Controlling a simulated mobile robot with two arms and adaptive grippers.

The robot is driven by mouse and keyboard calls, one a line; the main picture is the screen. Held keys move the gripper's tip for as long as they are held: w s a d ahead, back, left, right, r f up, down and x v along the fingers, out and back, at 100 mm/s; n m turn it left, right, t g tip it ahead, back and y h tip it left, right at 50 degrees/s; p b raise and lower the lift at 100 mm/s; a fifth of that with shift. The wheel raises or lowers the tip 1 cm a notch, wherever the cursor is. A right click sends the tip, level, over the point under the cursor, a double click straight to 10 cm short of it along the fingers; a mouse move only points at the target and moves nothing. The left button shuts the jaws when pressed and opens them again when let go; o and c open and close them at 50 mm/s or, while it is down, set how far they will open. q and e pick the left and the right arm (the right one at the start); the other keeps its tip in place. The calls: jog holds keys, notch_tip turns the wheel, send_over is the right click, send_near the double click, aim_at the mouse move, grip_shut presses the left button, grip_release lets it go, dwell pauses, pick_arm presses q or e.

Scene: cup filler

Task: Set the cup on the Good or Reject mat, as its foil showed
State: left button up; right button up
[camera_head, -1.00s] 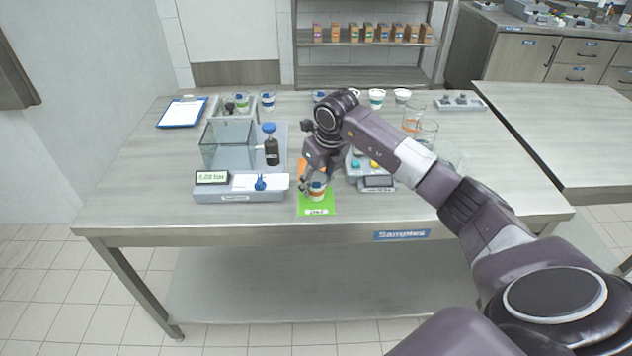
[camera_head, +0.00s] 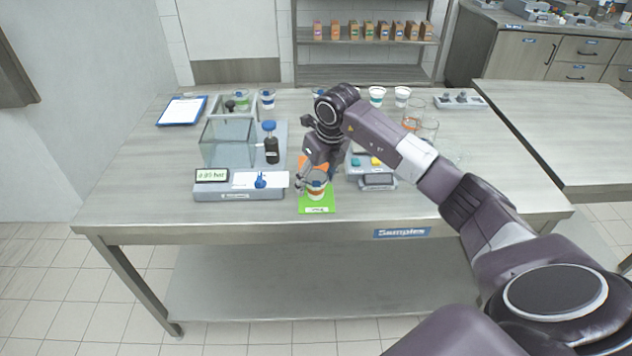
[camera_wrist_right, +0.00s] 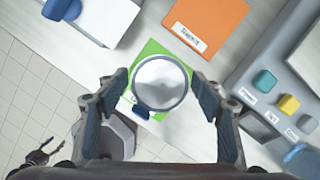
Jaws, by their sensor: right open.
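The cup (camera_head: 316,184), white with a coloured band, stands upright on the green mat (camera_head: 318,208) near the table's front edge. In the right wrist view the cup (camera_wrist_right: 160,84) shows its pale round top from above, on the green mat (camera_wrist_right: 152,46). My right gripper (camera_head: 314,180) is open around the cup; its fingers (camera_wrist_right: 160,95) stand apart on both sides with gaps to the cup. The orange mat (camera_wrist_right: 206,27) lies bare behind the green one. My left gripper does not show in the head view.
Left of the mats stands a station with a clear tank (camera_head: 228,143), a dark bottle (camera_head: 271,150) and a small display (camera_head: 212,175). A grey device with coloured buttons (camera_head: 376,181) is close on the right. More cups (camera_head: 377,96) and glass beakers (camera_head: 428,132) stand behind.

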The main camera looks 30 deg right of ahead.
jog(key=b+v, duration=0.1)
jog(key=v, duration=1)
jog(key=shift+s+r, duration=0.1)
dwell(0.8)
